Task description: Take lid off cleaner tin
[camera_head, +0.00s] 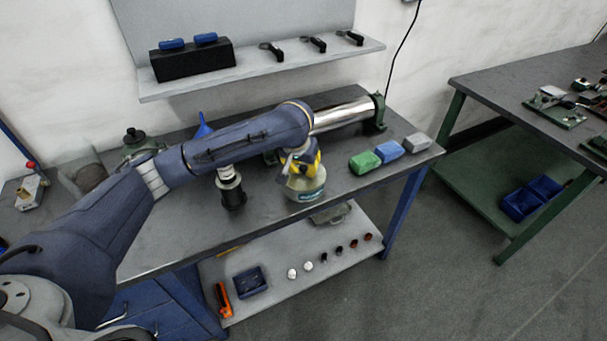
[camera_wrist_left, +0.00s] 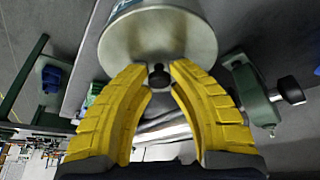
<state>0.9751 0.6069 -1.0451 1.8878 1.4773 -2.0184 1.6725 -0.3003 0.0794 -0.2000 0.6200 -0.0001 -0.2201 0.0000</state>
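The cleaner tin (camera_head: 308,194), a pale round tin with a teal label, stands on the grey bench. In the left wrist view its round, pale lid (camera_wrist_left: 158,38) fills the top middle, with a small black knob (camera_wrist_left: 158,76) on it. My left gripper (camera_head: 302,172), with yellow fingers, is right above the tin. In the left wrist view its fingertips (camera_wrist_left: 159,72) are on either side of the knob and appear to touch it. The lid appears seated on the tin; the gripper hides part of it in the head view. My right gripper is not in view.
Green (camera_head: 364,162), blue (camera_head: 389,151) and grey (camera_head: 417,142) blocks lie to the right of the tin. A black cylindrical stand (camera_head: 232,192) is close to its left. A shiny metal cylinder (camera_head: 343,115) lies behind. Bare bench is at the front left.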

